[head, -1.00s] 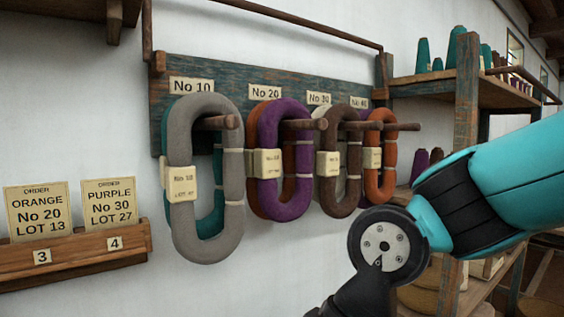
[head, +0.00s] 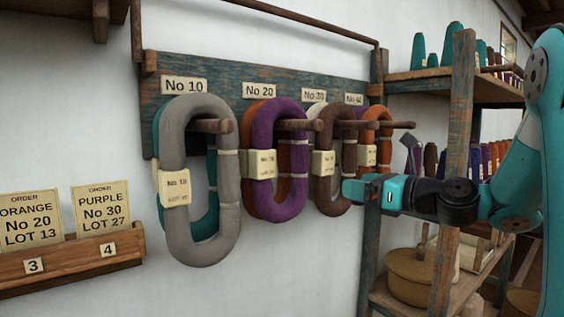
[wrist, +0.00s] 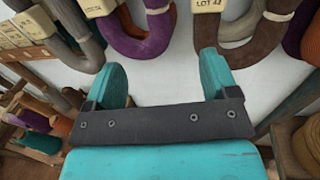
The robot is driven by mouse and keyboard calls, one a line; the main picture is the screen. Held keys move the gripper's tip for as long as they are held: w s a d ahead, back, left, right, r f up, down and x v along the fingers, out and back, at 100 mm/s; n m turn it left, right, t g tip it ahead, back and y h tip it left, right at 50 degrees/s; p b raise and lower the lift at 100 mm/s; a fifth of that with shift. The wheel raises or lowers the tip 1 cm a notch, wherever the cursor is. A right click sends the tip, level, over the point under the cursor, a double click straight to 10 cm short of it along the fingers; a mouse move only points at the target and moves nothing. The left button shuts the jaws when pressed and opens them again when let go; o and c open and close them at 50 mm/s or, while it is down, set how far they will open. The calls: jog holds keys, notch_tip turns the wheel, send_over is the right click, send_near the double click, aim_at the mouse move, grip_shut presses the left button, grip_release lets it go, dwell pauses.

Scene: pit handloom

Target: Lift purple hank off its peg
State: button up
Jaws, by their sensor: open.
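A purple hank (head: 262,190) hangs on the No 20 peg (head: 300,125), in front of an orange-brown hank. It has a cream label band whose small print I cannot read. Its lower loop shows in the wrist view (wrist: 145,45), ahead of my fingers. More purple (head: 348,132) shows partly hidden between the brown and orange hanks. My gripper (head: 350,188) is at the right of the brown hank's lower part in the head view. In the wrist view it is open and empty (wrist: 163,68), facing the wall, with the purple and brown loops beyond its fingertips.
A grey hank (head: 173,225) hangs over a teal one on the No 10 peg. A brown hank (head: 325,190) and an orange hank (head: 368,140) hang at right. Order cards (head: 101,208) stand in a wooden rack at left. Shelves (head: 430,80) with cones stand at right.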

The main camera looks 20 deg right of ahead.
aim_at(307, 176)
jog(key=p+x, duration=0.4)
jog(key=x, duration=0.7)
jog(key=shift+a+r, duration=0.1)
jog(key=p+x, duration=0.3)
jog(key=x, duration=0.2)
jog(key=shift+a+r+p, duration=0.1)
jog(key=shift+p, duration=0.25)
jog(key=shift+w, duration=0.2)
jog(key=c, duration=1.1)
jog(key=shift+s, duration=0.1)
